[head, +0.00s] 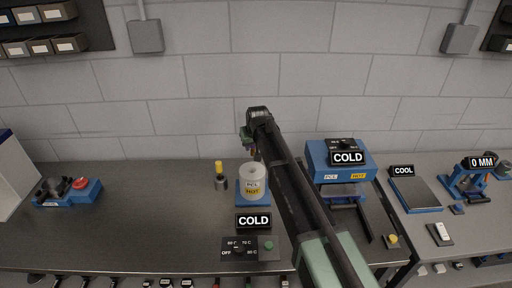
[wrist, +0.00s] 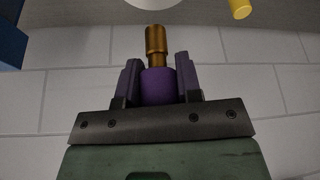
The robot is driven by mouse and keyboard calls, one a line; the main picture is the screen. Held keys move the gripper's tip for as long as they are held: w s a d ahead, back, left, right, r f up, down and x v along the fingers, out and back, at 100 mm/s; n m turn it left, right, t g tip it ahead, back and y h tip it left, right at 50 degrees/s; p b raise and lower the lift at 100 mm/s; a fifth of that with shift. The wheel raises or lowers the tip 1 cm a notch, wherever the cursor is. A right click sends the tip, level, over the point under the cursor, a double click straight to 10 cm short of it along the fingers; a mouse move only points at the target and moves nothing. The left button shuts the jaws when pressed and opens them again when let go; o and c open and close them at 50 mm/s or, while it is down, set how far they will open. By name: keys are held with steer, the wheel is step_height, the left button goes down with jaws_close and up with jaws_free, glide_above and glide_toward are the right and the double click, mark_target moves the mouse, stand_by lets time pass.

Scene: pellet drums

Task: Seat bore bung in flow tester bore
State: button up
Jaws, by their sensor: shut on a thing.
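My gripper (wrist: 158,80) is shut on a piece with a purple body and a brass stepped tip (wrist: 156,42), which looks like the bore bung. The cylinder's top shows a dark opening. The bung is small and mostly hidden by my arm there. In the wrist view the brass tip points toward the cylinder's pale edge (wrist: 152,3), with a gap between them.
A yellow-topped rod in a dark holder (head: 220,183) stands left of the cylinder. A COLD display (head: 253,220) and control panel are in front. A blue press (head: 340,162) stands to the right. The bench between the cylinder and the red-button box (head: 68,190) is mostly clear.

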mark_target(252, 150)
steer(key=shift+a, duration=0.3)
step_height(252, 150, down, 7)
steer(key=b, duration=0.7)
steer(key=shift+d, duration=0.1)
steer(key=shift+f+b, duration=0.35)
steer(key=shift+f, duration=0.05)
stand_by(0.8)
steer(key=shift+f+b, duration=1.15)
steer(key=o, duration=1)
steer(key=shift+r, duration=0.1)
step_height(252, 150, up, 6)
steer(key=p, duration=0.6)
